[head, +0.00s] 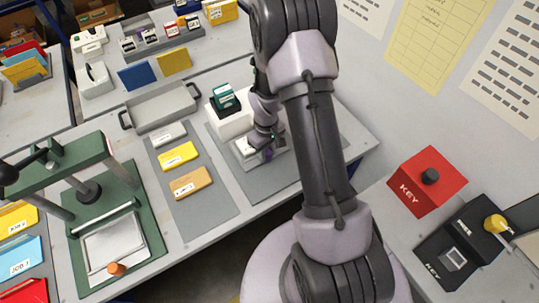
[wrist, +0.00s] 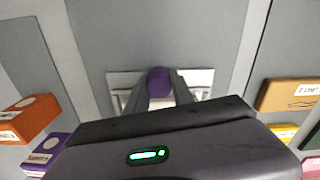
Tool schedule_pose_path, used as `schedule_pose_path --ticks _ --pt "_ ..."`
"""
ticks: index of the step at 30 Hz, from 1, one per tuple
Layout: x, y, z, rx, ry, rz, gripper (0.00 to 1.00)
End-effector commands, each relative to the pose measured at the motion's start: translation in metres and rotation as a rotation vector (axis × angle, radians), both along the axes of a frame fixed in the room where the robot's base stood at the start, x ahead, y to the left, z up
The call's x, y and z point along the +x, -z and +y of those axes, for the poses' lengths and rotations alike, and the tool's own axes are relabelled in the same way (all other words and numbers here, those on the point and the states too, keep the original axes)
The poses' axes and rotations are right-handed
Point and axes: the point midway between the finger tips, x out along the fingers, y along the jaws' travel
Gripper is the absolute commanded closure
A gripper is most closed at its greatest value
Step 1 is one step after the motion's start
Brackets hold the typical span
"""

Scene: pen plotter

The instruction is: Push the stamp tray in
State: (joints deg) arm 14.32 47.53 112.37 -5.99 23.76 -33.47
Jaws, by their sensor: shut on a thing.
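The stamp tray (head: 244,148) is a pale, shallow piece in front of a white block (head: 226,122) that has a green stamp (head: 224,97) on top. It also shows as a pale tray (wrist: 203,78) in the wrist view, partly hidden by my gripper. A purple knob (wrist: 159,77) stands at its middle. My gripper (wrist: 160,90) is shut on this knob, with one finger on each side. In the head view my gripper (head: 266,153) is low over the tray, and my arm covers part of it.
Left of the tray, a grey mat holds white, yellow and orange cards (head: 190,183). A green press (head: 107,220) stands further left. An empty grey handled tray (head: 160,106) lies behind the cards. A red KEY box (head: 427,180) is at the right. Bare mat (head: 262,182) shows in front of the tray.

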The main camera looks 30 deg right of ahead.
Motion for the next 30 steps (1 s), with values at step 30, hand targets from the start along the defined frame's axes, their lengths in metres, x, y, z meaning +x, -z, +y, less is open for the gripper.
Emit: schedule_pose_path --ticks 30 --pt "0.004 -0.098 -0.001 -0.004 -0.002 -0.015 0.62"
